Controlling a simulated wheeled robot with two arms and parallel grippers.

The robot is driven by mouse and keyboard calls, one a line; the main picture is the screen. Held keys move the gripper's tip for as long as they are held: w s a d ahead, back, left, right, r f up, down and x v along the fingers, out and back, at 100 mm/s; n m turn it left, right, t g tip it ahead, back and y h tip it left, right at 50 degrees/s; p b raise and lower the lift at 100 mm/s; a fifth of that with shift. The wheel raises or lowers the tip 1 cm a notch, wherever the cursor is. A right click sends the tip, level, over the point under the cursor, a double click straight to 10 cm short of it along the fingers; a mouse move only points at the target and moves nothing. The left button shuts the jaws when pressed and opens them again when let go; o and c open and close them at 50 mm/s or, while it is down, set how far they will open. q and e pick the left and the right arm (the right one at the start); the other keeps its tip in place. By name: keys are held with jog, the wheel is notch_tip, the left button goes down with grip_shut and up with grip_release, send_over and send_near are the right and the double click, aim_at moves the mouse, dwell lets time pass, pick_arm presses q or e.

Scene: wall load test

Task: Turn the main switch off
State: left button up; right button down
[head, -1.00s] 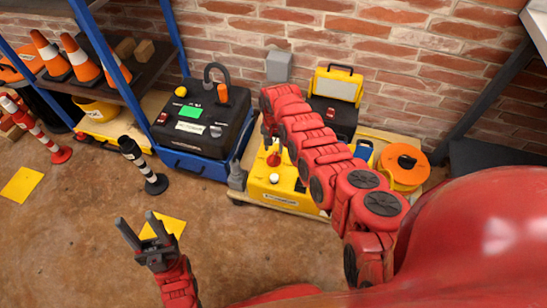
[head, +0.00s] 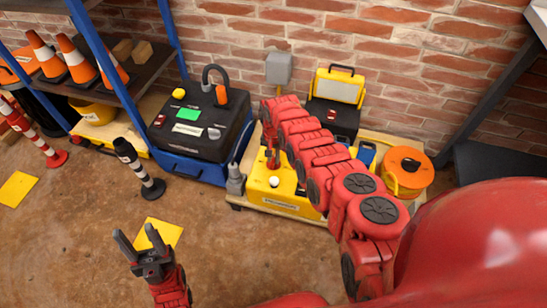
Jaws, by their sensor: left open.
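A black box with a blue base (head: 190,165) stands by the wall. Its top carries a yellow button, a red knob (head: 160,121), a green label, and a grey handle-like part (head: 214,133). A yellow unit (head: 262,188) to its right has a white knob and a red upright part (head: 272,160). I cannot tell which part is the main switch. My left gripper (head: 139,240) is open and empty above the floor, apart from both units. My right arm reaches over the yellow unit; its gripper is hidden behind the arm.
A grey box (head: 279,68) is on the brick wall. A black case with a yellow lid (head: 335,100) and an orange reel (head: 404,168) stand right of my arm. A striped post (head: 138,167) stands on the floor. A shelf with cones (head: 80,60) is at left.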

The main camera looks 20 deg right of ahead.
jog(key=shift+n, duration=0.3)
jog(key=n, duration=0.8)
jog(key=shift+n, duration=0.4)
jog(key=n, duration=0.4)
jog(key=shift+n+b, duration=0.3)
jog(key=shift+n, duration=1.9)
jog(key=c, duration=0.8)
grip_release()
